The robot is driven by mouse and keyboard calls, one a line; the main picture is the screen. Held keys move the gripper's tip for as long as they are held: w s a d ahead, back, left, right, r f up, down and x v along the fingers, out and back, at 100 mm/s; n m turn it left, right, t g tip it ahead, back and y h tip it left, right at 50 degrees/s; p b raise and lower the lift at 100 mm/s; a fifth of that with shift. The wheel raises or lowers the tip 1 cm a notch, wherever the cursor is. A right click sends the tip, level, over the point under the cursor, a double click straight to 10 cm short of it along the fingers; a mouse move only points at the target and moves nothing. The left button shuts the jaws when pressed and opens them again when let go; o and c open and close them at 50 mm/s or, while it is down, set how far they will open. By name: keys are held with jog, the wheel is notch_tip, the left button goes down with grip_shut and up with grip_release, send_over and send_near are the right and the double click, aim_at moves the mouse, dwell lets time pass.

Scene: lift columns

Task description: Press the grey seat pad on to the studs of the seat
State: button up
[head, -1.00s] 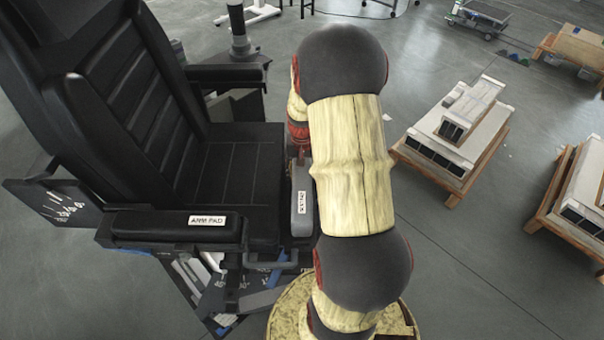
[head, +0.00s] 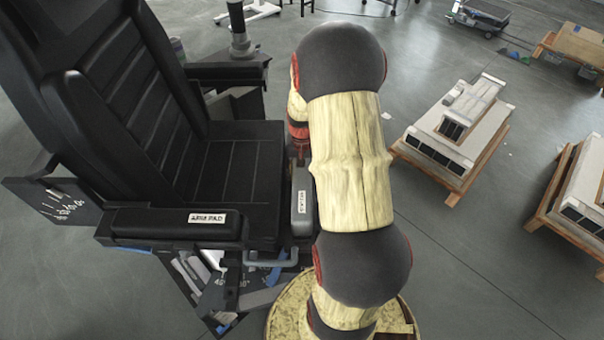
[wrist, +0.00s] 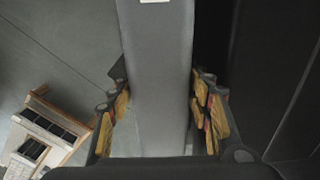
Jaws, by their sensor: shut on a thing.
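The grey seat pad (head: 302,212), with a small white label, lies lengthwise along the right edge of the black seat (head: 230,180) in the head view. In the wrist view the pad (wrist: 160,70) runs between the two fingers of my gripper (wrist: 163,112). The gripper is shut on its sides. My arm hides most of the gripper in the head view. The studs of the seat are not visible, and I cannot tell whether the pad touches them.
Another armrest (head: 228,73) is at the back. Wooden pallets with pale units (head: 455,135) stand on the floor to the right. Open grey floor lies between.

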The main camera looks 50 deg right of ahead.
jog(key=shift+f, duration=0.4)
dwell(0.3)
jog(key=shift+f, duration=0.25)
dwell(2.1)
jog(key=o, duration=1.8)
jog(key=shift+o, duration=0.5)
jog(key=shift+r, duration=0.1)
jog(key=shift+o, duration=0.2)
jog(key=shift+w+r+p, duration=0.1)
jog(key=shift+r+p, duration=0.1)
jog(key=shift+p, duration=0.15)
jog(key=shift+o, duration=0.4)
jog(key=shift+r+p, duration=0.3)
jog(key=shift+r, duration=0.05)
jog(key=shift+o, duration=0.4)
jog(key=shift+r, duration=0.25)
jog(key=shift+r+p, duration=0.35)
jog(key=shift+p, duration=0.15)
